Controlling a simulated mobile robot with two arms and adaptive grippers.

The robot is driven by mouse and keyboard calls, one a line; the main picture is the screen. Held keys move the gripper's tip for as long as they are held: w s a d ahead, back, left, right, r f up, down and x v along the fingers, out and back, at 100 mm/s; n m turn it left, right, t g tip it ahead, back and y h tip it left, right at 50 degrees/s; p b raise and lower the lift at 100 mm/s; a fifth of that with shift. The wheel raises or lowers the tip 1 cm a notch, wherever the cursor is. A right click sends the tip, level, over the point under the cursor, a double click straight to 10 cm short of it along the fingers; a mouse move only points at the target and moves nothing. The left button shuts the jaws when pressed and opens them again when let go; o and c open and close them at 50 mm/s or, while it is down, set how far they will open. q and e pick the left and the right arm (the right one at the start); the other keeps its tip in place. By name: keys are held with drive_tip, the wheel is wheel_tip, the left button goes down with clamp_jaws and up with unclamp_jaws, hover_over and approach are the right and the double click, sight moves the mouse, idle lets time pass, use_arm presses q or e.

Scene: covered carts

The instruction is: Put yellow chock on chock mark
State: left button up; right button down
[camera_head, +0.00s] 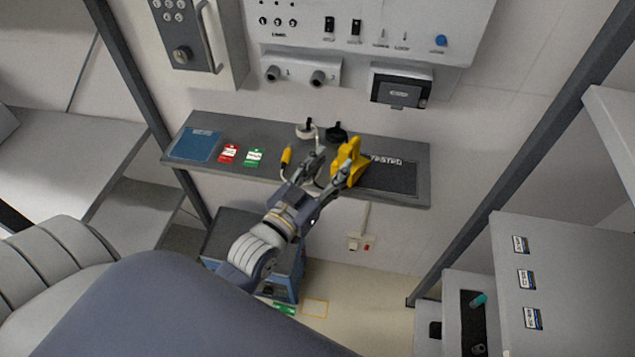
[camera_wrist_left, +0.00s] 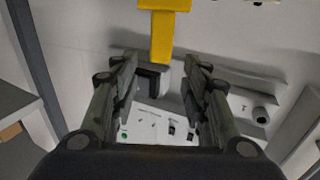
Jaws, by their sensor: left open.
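The yellow chock (camera_head: 348,158) is on the dark shelf, right of the middle, beside a dark mat. My left gripper (camera_head: 328,170) is over the shelf's front part, with its fingers apart and its right finger close to the chock. In the left wrist view, the yellow chock (camera_wrist_left: 163,35) shows at the top, beyond the tips of the open fingers (camera_wrist_left: 160,62); nothing is between them. I cannot tell whether a finger touches it. A yellow square outline on the floor (camera_head: 314,308) looks like the chock mark and is empty. My right gripper is not in view.
The dark shelf (camera_head: 225,165) also holds a blue book (camera_head: 196,145), a red tag (camera_head: 229,153), a green tag (camera_head: 254,157), a yellow-ended cable (camera_head: 286,158) and two round plugs. A blue-grey box (camera_head: 288,285) stands below, next to the outline. A grey cabinet (camera_head: 580,270) is at right.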

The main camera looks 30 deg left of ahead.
use_arm(q)
drive_tip(key=shift+s+a+b, duration=0.15)
drive_tip(key=shift+s+b, duration=0.05)
drive_tip(key=shift+s, duration=0.95)
drive_tip(key=shift+s+a+b, duration=0.1)
drive_tip(key=shift+s+b, duration=0.1)
drive_tip(key=shift+s, duration=0.9)
drive_tip(key=s+f+g, duration=0.3)
drive_tip(key=f+g, duration=0.1)
drive_tip(key=f, duration=1.3)
drive_tip(key=s+f+g, duration=0.4)
drive_tip(key=f, duration=1.4)
drive_tip(key=s+a+f+m+g+y, duration=0.1)
drive_tip(key=s+f+g, duration=0.5)
drive_tip(key=s+f, duration=1.3)
drive_tip(key=shift+s+f+g, duration=0.3)
drive_tip(key=shift+s+g, duration=0.1)
drive_tip(key=shift+s, duration=0.1)
drive_tip(key=shift+o, duration=0.2)
drive_tip(key=s+a+f+g, duration=0.1)
drive_tip(key=s+f+g, duration=0.1)
drive_tip(key=s, duration=0.6)
drive_tip(key=shift+s+a+f+y, duration=0.15)
drive_tip(key=shift+a+f+y, duration=0.15)
drive_tip(key=shift+f+y, duration=0.15)
drive_tip(key=shift+f, duration=0.1)
